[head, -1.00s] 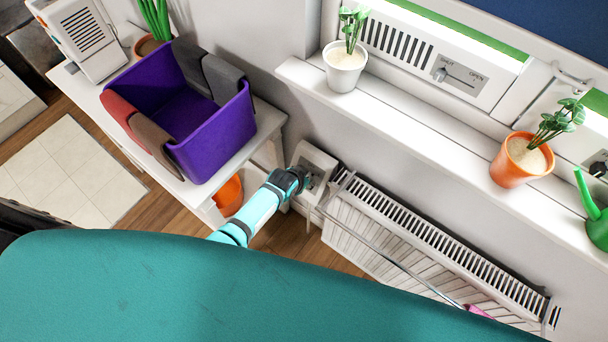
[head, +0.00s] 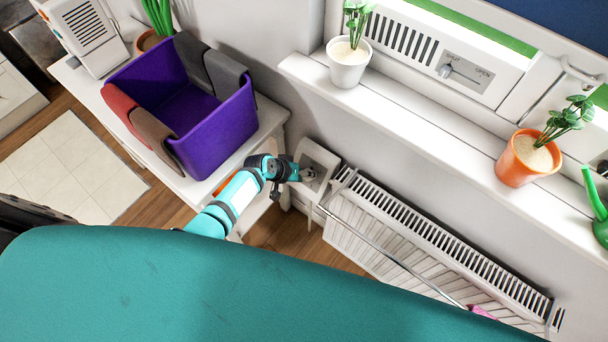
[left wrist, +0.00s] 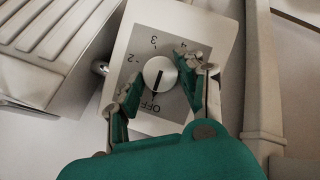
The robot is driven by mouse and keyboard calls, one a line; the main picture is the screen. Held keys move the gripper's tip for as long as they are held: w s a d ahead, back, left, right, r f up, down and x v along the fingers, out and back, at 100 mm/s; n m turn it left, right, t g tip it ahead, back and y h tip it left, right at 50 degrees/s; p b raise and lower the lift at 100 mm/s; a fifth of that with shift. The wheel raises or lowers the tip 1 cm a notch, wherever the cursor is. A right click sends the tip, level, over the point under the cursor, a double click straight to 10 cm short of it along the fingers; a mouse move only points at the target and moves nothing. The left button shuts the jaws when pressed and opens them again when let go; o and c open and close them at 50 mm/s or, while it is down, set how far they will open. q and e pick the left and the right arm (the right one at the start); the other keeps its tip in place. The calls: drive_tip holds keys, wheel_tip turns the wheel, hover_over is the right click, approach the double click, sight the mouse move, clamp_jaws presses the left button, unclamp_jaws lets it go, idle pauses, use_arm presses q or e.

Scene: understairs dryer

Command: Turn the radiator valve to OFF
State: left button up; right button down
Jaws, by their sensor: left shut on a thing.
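The radiator valve is a white box (head: 318,157) with a grey dial plate at the left end of the radiator. The left wrist view shows its round white knob (left wrist: 160,74) with a dark pointer line. The plate (left wrist: 176,47) bears several numbers and the word OFF (left wrist: 151,107). The pointer line runs from the knob's middle down toward the OFF lettering; I cannot tell if it lines up exactly. My left gripper (head: 299,174) is at the valve, its fingers on both sides of the knob and shut on it. My right gripper is not in view.
The white radiator (head: 400,245) runs to the right of the valve. A white table (head: 262,135) with a purple bin (head: 225,130) stands to the left. A windowsill (head: 430,135) with potted plants is above. A teal padded surface (head: 200,290) fills the foreground.

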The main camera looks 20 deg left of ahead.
use_arm(q)
drive_tip(key=shift+s+f, duration=0.1)
drive_tip(key=shift+f, duration=0.05)
idle(0.3)
drive_tip(key=o, duration=1.1)
drive_tip(key=shift+o, duration=0.2)
drive_tip(key=v, duration=1.2)
drive_tip(key=shift+a, duration=0.1)
drive_tip(key=s+a+f+g+y, duration=0.1)
drive_tip(key=s+a+f+y, duration=0.1)
drive_tip(key=s+f, duration=0.65)
drive_tip(key=s+a+f+g+y, duration=0.15)
drive_tip(key=s+f, duration=0.35)
drive_tip(key=f, duration=0.6)
drive_tip(key=s+f+m, duration=0.1)
drive_tip(key=s+f, duration=0.2)
drive_tip(key=s, duration=0.5)
drive_tip(key=s+f+m+g, duration=0.1)
drive_tip(key=s+f, duration=0.3)
drive_tip(key=s, duration=0.4)
drive_tip(key=s+f+m+g+y, duration=0.1)
drive_tip(key=s+f, duration=0.3)
drive_tip(key=s, duration=0.4)
drive_tip(key=shift+s+d+m, duration=0.2)
drive_tip(key=shift+s+m, duration=0.2)
drive_tip(key=shift+m, duration=0.1)
